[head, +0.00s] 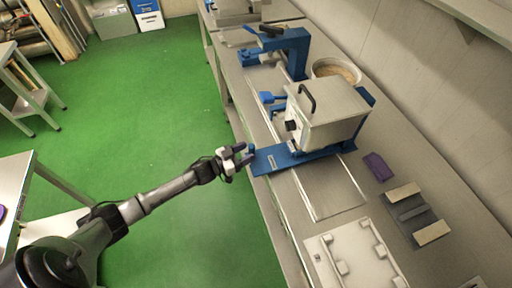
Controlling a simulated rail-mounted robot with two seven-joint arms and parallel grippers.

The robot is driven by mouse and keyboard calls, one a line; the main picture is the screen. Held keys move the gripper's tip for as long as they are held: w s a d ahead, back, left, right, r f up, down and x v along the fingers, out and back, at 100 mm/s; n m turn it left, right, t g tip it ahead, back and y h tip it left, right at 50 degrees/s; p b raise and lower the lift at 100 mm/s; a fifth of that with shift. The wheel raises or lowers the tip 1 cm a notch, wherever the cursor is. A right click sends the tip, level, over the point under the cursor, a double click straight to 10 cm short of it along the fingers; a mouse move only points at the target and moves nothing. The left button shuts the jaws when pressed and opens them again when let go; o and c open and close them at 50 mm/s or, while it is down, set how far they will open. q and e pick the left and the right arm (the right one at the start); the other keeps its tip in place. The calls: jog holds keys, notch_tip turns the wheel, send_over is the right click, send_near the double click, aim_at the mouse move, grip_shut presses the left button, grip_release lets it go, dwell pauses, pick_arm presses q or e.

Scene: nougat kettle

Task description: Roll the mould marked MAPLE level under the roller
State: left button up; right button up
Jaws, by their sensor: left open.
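My left gripper (243,158) is open at the front edge of the counter. Its fingers are around or beside a small blue knob at the near end of a blue base plate (273,159); I cannot tell whether they touch it. A grey box-shaped machine (331,113) with a black handle stands on that base. A blue frame (291,47) with a dark bar on top stands further back; I cannot tell whether either holds the roller. No MAPLE marking is readable, and I cannot pick out that mould. My right gripper is not in view.
A bowl (337,68) with beige contents stands behind the machine. A purple block (377,166), a grey-and-tan block set (413,212) and a white tray with pegs (349,250) lie on the right. Green floor (135,115) is open left of the counter.

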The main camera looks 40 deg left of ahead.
pick_arm(q)
jog(key=shift+x, duration=2.4)
jog(key=shift+s, duration=0.1)
jog(key=shift+c, duration=0.3)
grip_shut()
